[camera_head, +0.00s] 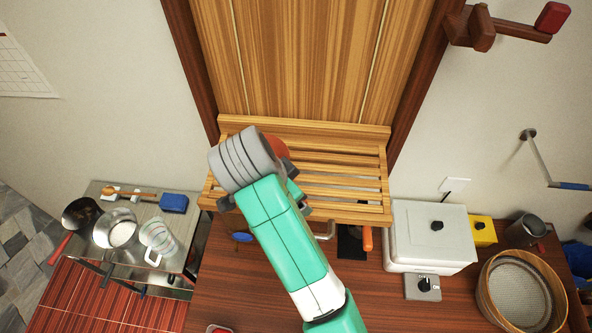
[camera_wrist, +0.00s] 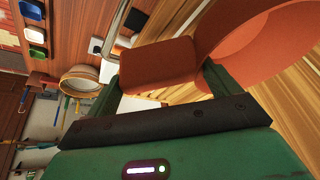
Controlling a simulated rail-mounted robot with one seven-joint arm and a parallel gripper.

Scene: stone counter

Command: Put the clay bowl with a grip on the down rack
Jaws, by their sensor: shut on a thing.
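The clay bowl (camera_wrist: 245,45) is orange-brown with a broad flat grip (camera_wrist: 158,62), large and close in the wrist view. My gripper (camera_wrist: 163,84) has its two green fingers on either side of the grip and is shut on it. In the head view only a sliver of the bowl (camera_head: 274,147) shows past my grey wrist, which hides the rest. The wooden slatted rack (camera_head: 345,189) lies below the tall wood panel. The bowl is over the left part of the rack in the picture; whether it touches the slats cannot be told.
A white box (camera_head: 430,234), a yellow box (camera_head: 482,231) and a round wooden sieve (camera_head: 515,290) stand on the brown counter at right. At left, a side table holds pans (camera_head: 80,214), a glass jug (camera_head: 157,237) and a blue block (camera_head: 174,203). The rack's right part is clear.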

